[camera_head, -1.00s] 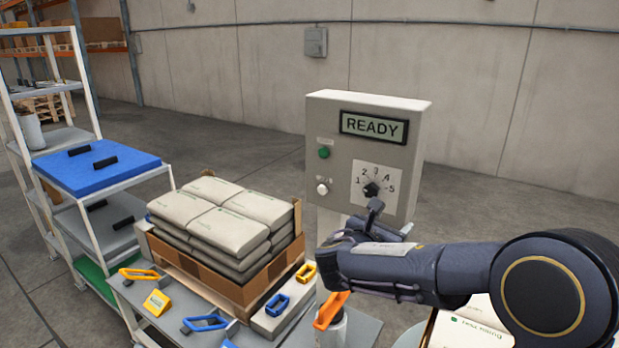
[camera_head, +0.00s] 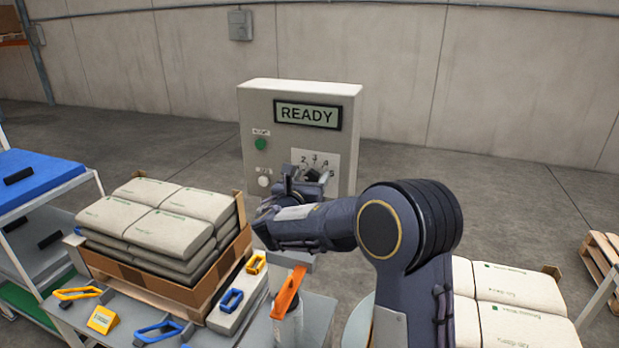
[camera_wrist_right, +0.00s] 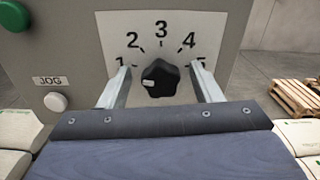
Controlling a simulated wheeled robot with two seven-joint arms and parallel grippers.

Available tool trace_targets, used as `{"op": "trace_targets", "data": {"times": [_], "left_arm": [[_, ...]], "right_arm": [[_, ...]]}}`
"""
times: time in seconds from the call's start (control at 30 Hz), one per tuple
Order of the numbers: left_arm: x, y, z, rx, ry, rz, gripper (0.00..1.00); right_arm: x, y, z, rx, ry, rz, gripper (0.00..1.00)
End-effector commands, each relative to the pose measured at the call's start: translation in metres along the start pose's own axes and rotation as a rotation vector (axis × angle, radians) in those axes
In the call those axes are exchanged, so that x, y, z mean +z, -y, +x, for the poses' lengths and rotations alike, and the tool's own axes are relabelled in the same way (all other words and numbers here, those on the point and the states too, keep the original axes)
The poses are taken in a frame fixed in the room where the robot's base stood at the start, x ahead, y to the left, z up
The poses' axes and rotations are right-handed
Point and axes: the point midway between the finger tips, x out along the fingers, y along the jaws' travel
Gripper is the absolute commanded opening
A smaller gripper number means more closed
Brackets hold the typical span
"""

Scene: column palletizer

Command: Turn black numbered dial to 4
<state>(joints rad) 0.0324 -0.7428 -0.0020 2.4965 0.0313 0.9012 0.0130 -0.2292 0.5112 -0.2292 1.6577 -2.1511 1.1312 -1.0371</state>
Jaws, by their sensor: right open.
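The black dial (camera_wrist_right: 160,78) is on a white plate numbered 1 to 5 (camera_wrist_right: 161,30) in the right wrist view. Its white mark points left, close to the 1. My right gripper (camera_wrist_right: 159,70) is open, with one finger on each side of the dial and a gap visible on both sides. In the head view the right gripper (camera_head: 300,180) is in front of the control box (camera_head: 300,95) and partly covers the dial (camera_head: 313,174). The box's screen (camera_head: 307,115) reads READY. My left gripper is not in view.
A green button (camera_head: 261,143) and a white JOG button (camera_head: 264,181) sit left of the dial plate. Stacked sacks (camera_head: 160,215) stand on the left. Below are a grey bench (camera_head: 318,310) and an orange-handled tool (camera_head: 289,290). More sacks (camera_head: 520,290) lie at right.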

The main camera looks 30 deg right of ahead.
Motion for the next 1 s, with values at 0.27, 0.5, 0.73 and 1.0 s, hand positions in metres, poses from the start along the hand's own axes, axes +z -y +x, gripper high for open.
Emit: {"op": "trace_targets", "data": {"times": [0.27,0.5,0.73,1.0], "left_arm": [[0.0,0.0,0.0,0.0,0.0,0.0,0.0],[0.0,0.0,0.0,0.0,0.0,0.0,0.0],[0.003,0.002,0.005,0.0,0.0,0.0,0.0],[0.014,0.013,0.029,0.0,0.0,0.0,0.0]], "right_arm": [[0.0,0.0,0.0,0.0,0.0,0.0,0.43],[0.0,0.0,0.0,0.0,0.0,0.0,0.14],[-0.002,0.0,0.0,0.0,0.0,0.023,0.14],[-0.006,0.001,0.0,-0.001,0.002,0.158,0.14]]}}
